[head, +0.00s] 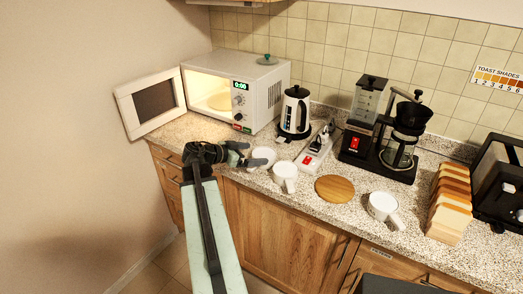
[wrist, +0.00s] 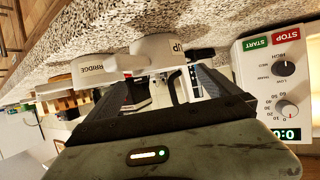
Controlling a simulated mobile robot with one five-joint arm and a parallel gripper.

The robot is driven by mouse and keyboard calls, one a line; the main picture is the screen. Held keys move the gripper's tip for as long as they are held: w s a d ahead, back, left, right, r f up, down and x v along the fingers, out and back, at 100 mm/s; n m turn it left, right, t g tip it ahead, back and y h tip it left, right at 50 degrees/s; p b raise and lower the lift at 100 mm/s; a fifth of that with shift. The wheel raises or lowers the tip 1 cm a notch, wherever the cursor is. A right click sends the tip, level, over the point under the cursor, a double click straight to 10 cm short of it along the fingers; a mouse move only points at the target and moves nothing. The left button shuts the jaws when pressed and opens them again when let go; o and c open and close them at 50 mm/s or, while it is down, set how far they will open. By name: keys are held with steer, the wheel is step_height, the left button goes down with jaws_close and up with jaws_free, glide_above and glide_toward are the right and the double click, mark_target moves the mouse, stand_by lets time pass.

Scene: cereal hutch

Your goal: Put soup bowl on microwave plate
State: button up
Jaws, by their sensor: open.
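The white soup bowl (head: 262,158) stands on the counter just right of my gripper (head: 243,157). In the wrist view, which is upside down, the soup bowl (wrist: 158,50) shows the letters "UP" just beyond my gripper (wrist: 163,85). My gripper's jaws are open, with the bowl close in front of them; I cannot tell whether they touch it. The microwave (head: 245,90) stands at the back left with its door (head: 152,102) swung open to the left. The round microwave plate (head: 222,101) lies inside the lit cavity, with nothing seen on it.
A white mug-like bowl (head: 285,177), lettered "RRIDGE" in the wrist view, stands close to the soup bowl. A kettle (head: 294,112), switched power strip (head: 316,150), wooden board (head: 335,189), white cup (head: 383,207) and coffee maker (head: 385,140) crowd the counter rightward.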

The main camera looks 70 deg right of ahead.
steer(key=p+v, duration=0.1)
steer(key=v, duration=0.5)
steer(key=shift+w+a+r+p, duration=0.1)
steer(key=shift+a+r+p, duration=0.05)
steer(key=shift+p, duration=0.2)
steer(key=w+a+f+n+t+y, duration=0.25)
steer(key=w+a+f+n, duration=0.3)
steer(key=w+a, duration=0.55)
steer(key=w+a+f+n+t+y, duration=0.1)
steer(key=w+a+f+n+t, duration=0.4)
steer(key=w+a, duration=0.55)
steer(key=w+a+f+n+y, duration=0.1)
steer(key=a+n, duration=0.4)
steer(key=a, duration=0.7)
steer(key=w+a+f+n+y, duration=0.2)
steer(key=w+a+n+y, duration=0.2)
steer(key=a, duration=0.9)
steer(key=w+a+f+n+y, duration=0.1)
steer(key=a+n, duration=0.5)
steer(key=a, duration=0.7)
steer(key=shift+w+f+t+y, duration=0.15)
steer(key=shift+w+t+y, duration=0.3)
steer(key=shift+w+y, duration=0.25)
